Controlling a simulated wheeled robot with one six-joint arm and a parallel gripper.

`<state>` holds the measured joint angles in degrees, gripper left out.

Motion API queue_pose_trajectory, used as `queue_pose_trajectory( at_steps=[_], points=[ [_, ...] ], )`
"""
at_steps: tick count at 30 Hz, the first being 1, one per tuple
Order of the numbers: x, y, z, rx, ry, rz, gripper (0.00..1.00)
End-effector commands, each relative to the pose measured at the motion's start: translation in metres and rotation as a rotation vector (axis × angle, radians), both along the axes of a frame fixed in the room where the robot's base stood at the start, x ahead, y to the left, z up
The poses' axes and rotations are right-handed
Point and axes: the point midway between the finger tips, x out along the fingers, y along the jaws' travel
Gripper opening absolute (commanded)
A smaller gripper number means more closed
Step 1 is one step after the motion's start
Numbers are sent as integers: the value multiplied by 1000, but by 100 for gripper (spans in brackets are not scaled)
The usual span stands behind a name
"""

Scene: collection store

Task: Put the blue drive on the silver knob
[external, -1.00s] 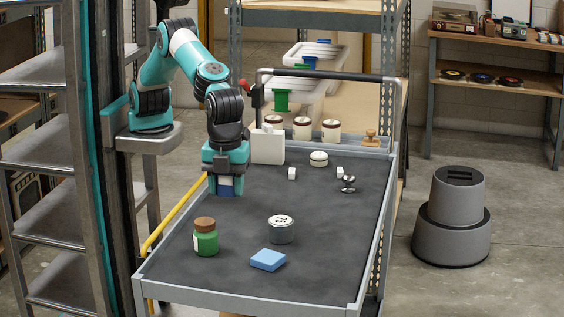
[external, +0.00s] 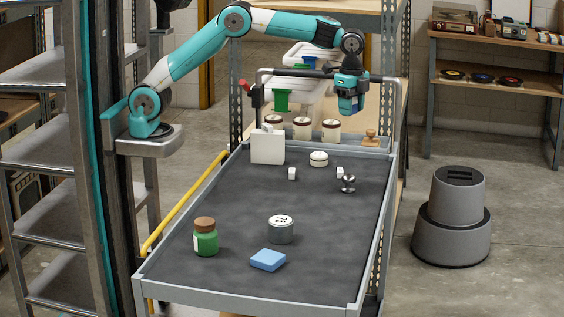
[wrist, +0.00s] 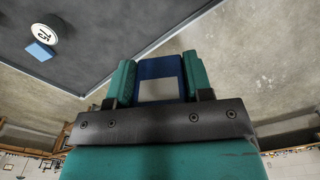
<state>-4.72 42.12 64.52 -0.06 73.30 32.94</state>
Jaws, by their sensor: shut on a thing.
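My gripper (external: 350,97) is shut on the blue drive (external: 348,105), a dark blue block with a pale label. In the wrist view the drive (wrist: 160,68) sits between the two teal fingers (wrist: 160,85). The gripper holds it high in the air above the back right of the cart, well clear of the top. The silver knob (external: 348,184) stands on the dark cart top near its right edge, lower in the external view than the drive and apart from it. The knob does not show in the wrist view.
Two small white cubes (external: 292,174) (external: 340,172) and a white round box (external: 318,159) lie near the knob. A white block (external: 267,146), several jars (external: 301,128) and a stamp (external: 371,137) stand at the back. A numbered tin (external: 281,230), green jar (external: 205,238) and light blue box (external: 268,260) stand in front.

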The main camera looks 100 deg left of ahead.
Motion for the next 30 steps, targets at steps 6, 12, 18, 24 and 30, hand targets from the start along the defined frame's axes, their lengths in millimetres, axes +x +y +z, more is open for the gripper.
queue_pose_trajectory(
  at_steps=[6,12,18,24,30],
  points=[
    [-7,48,3,0,1,90,22],
    [-9,53,-32,-1,7,100,22],
    [-9,53,-88,-1,7,99,22],
    [-8,53,-135,0,4,99,22],
    [-7,53,-154,0,1,99,22]
  ],
)
